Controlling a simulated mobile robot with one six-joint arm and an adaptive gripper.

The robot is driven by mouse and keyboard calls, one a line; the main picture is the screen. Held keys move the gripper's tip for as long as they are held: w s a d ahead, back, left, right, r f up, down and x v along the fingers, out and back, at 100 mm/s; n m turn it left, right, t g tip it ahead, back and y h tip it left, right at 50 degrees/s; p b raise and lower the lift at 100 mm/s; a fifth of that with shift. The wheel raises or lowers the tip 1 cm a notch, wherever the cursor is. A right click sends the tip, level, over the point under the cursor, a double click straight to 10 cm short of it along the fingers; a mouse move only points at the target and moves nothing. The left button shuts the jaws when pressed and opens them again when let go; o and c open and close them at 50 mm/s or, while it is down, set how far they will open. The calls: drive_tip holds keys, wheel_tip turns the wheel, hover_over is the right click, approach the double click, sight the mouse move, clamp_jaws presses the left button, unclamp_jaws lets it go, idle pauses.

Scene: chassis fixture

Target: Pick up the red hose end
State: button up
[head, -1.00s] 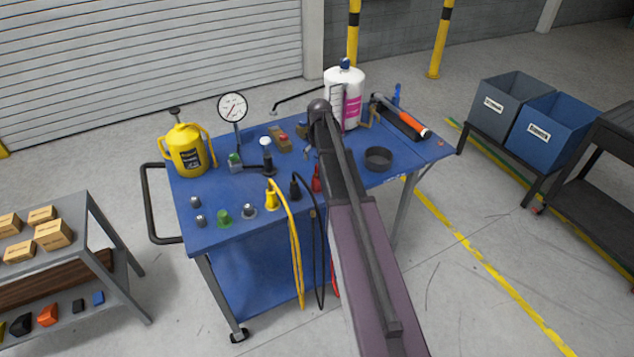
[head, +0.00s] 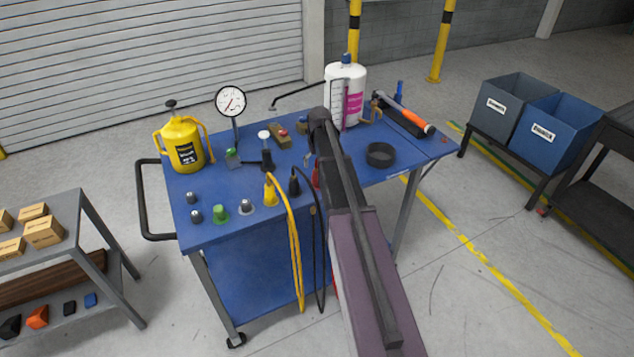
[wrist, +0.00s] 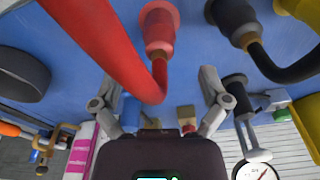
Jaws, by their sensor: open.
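The red hose end (wrist: 159,30) is a red fitting with a copper-toned collar, at the top centre of the wrist view. Its red hose (wrist: 105,50) curves from below it up to the left edge of that view. In the head view only a sliver of the red hose end (head: 316,175) shows beside my arm. My gripper (wrist: 160,85) is open, with one finger on each side of the hose's bend. The fitting lies beyond the fingertips, and nothing is clasped. My gripper is hidden behind my arm in the head view.
A black hose end (head: 294,186) and a yellow hose end (head: 270,192) stand left of the red one on the blue cart (head: 225,236). A black ring (head: 381,154) lies to the right. A gauge (head: 230,102) and a white cylinder (head: 345,95) stand farther back.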

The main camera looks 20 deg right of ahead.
sight(317, 169)
drive_tip(key=shift+w+f+b, duration=0.15)
drive_tip(key=shift+f+b, duration=0.5)
drive_tip(key=shift+f, duration=0.3)
drive_tip(key=shift+f, duration=0.1)
drive_tip(key=shift+w+d+f+b, duration=0.1)
drive_tip(key=shift+w+f+b, duration=0.05)
drive_tip(key=shift+f+b, duration=1.15)
drive_tip(key=shift+w+d+f+b, duration=0.1)
drive_tip(key=shift+w+f+b, duration=0.05)
drive_tip(key=shift+f+b, duration=1.1)
drive_tip(key=shift+r, duration=0.1)
drive_tip(key=shift+a, duration=0.1)
clamp_jaws()
drive_tip(key=shift+r, duration=0.15)
wheel_tip(317, 169, up, 4)
drive_tip(key=p, duration=0.4)
drive_tip(key=shift+f, duration=0.2)
drive_tip(key=s+a+r+p, duration=0.1)
drive_tip(key=s+a, duration=0.2)
drive_tip(key=s, duration=1.2)
drive_tip(key=shift+s+a, duration=0.15)
drive_tip(key=shift+s, duration=0.2)
